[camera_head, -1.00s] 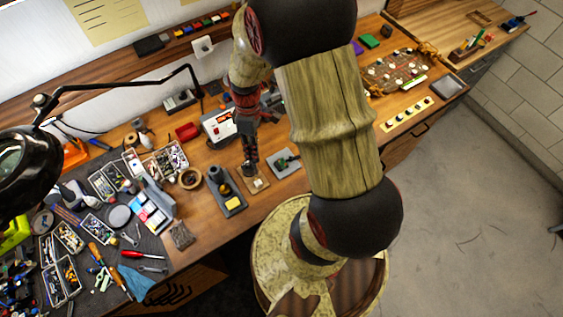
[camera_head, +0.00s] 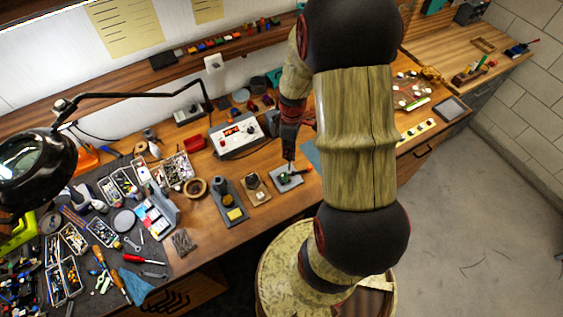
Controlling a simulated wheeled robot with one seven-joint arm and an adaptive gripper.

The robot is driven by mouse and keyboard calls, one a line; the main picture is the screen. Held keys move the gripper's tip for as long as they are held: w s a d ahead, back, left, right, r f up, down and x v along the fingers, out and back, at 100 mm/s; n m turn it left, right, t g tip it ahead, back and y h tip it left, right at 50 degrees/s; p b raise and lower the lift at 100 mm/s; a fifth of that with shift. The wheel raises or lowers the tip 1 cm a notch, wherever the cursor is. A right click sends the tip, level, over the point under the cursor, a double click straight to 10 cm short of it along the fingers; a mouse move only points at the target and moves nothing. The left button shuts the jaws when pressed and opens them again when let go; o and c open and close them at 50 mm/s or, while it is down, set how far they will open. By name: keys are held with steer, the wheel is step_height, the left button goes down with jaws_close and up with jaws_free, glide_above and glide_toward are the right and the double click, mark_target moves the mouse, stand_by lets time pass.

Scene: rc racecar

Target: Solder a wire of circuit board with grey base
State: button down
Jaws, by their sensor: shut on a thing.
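The circuit board with the grey base (camera_head: 278,184) lies on the wooden bench, with a green part on top. My gripper (camera_head: 289,155) points down over it. It is shut on a thin tool, seemingly the soldering iron (camera_head: 290,164), whose tip is at or just above the board; I cannot tell if it touches. The wire is too small to make out. A second board with a brown base (camera_head: 259,197) lies just to the left. The soldering stand (camera_head: 229,198) with a yellow sponge is further left. The white soldering station (camera_head: 237,138) stands behind.
A roll of tape (camera_head: 195,187) and a grey mat (camera_head: 150,262) crowded with tools and bins fill the left. A black lamp (camera_head: 35,165) hangs at far left. A blue sheet (camera_head: 311,156) lies right of my gripper. My arm hides part of the bench.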

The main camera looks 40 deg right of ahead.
steer(key=shift+w+f+b, duration=0.3)
steer(key=shift+f, duration=0.15)
steer(key=shift+s+f+b, duration=0.15)
steer(key=shift+f+b, duration=0.3)
steer(key=shift+f, duration=0.2)
steer(key=shift+f+b, duration=1.05)
steer(key=shift+f, duration=0.55)
steer(key=shift+f+b, duration=0.8)
steer(key=shift+f, duration=0.3)
stand_by(4.2)
